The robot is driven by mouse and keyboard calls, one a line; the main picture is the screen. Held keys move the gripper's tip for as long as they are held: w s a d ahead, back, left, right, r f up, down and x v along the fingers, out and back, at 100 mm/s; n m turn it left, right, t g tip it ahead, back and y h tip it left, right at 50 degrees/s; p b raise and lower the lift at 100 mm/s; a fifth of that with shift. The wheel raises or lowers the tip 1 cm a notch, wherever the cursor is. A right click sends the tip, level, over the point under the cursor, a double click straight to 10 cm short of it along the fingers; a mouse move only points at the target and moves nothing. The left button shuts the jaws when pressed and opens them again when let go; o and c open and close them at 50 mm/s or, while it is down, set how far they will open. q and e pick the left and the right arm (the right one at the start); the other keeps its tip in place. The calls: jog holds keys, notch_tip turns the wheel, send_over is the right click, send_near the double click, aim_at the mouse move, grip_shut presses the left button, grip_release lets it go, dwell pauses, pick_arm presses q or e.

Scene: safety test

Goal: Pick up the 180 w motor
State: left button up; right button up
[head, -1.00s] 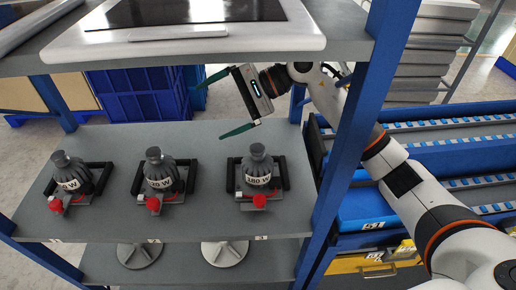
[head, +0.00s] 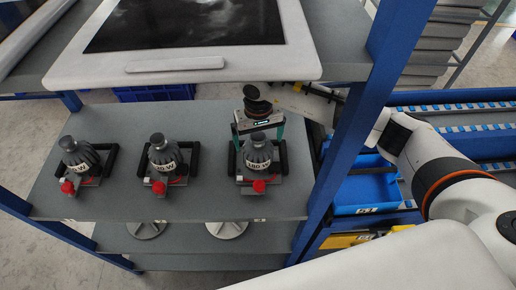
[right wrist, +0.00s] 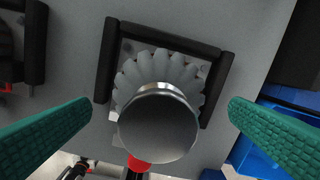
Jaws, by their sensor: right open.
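The 180 W motor (head: 257,155) is a dark grey ribbed body with a white label band. It stands upright at the right end of the grey shelf, in a black-railed holder with a red knob in front. My right gripper (head: 259,139) is above and around its top, fingers pointing down on either side. In the right wrist view the motor's round top (right wrist: 158,122) lies between the two green fingers (right wrist: 158,117), with a gap on each side. The gripper is open and empty. My left gripper is not in view.
Two similar motors stand to the left on the shelf, one in the middle (head: 163,156) and one at the far left (head: 77,156). An upper shelf with a white-framed panel (head: 175,62) overhangs. A blue post (head: 345,150) stands close on the right.

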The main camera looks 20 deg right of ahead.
jog(key=shift+f, duration=1)
jog(key=c, duration=1.8)
jog(key=shift+w+r, duration=0.15)
jog(key=shift+c, duration=1)
